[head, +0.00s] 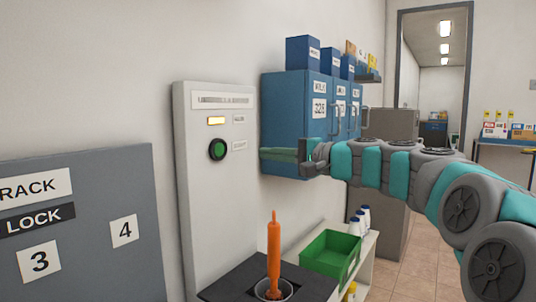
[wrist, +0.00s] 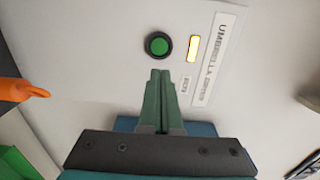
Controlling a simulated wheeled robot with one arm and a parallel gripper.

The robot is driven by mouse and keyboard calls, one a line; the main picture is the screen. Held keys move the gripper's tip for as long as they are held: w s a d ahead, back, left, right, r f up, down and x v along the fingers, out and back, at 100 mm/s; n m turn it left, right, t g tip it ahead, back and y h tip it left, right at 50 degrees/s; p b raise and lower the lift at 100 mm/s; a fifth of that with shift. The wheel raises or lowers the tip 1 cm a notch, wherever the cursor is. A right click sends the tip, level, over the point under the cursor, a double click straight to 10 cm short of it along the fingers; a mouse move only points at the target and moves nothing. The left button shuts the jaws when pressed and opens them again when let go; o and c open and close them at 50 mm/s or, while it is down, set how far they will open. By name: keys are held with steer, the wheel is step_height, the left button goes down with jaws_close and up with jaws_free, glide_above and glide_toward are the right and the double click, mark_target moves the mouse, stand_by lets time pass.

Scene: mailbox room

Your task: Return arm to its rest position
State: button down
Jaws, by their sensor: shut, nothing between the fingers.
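My grey and teal arm reaches in from the right in the head view, stretched out roughly level. My gripper (head: 266,155) points left toward the white umbrella dryer panel (head: 190,200). In the wrist view my gripper (wrist: 160,72) has its two green fingers together with nothing between them. The fingertips point at the panel, close to its round green button (wrist: 158,45); I cannot tell how far off they are. The button (head: 218,149) shows clear of the fingers in the head view. The lamp (head: 216,121) above it glows amber.
An orange folded umbrella (head: 274,250) stands in the dryer's dark opening. Blue cabinets (head: 310,95) hang behind my gripper. A green bin (head: 331,255) sits on a low white shelf. A grey numbered rack (head: 85,235) stands at left. Tiled floor (head: 420,270) lies below my arm.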

steer(key=s+a+f+n+g+h+p, duration=0.1)
steer(key=s+a+f+n+g+h, duration=0.2)
steer(key=s+f, duration=0.7)
steer(key=s+a+f+n+g+h+p, duration=0.25)
steer(key=s+f+g, duration=0.25)
steer(key=s+f, duration=0.55)
steer(key=s+d+f+g+h, duration=0.1)
steer(key=s+d+f+h, duration=0.2)
steer(key=s+d+f, duration=0.2)
steer(key=s+d+f+n+g+h, duration=0.1)
steer(key=s+d+f, duration=0.4)
steer(key=s, duration=0.6)
steer(key=s+d+f+n+g+h+p, duration=0.1)
steer(key=s+d+f+h, duration=0.3)
steer(key=s, duration=0.4)
steer(key=shift+s+d+f+g+h, duration=0.35)
steer(key=shift+s+d+f+g, duration=0.05)
steer(key=shift+d+f+g, duration=0.5)
steer(key=shift+a, duration=0.15)
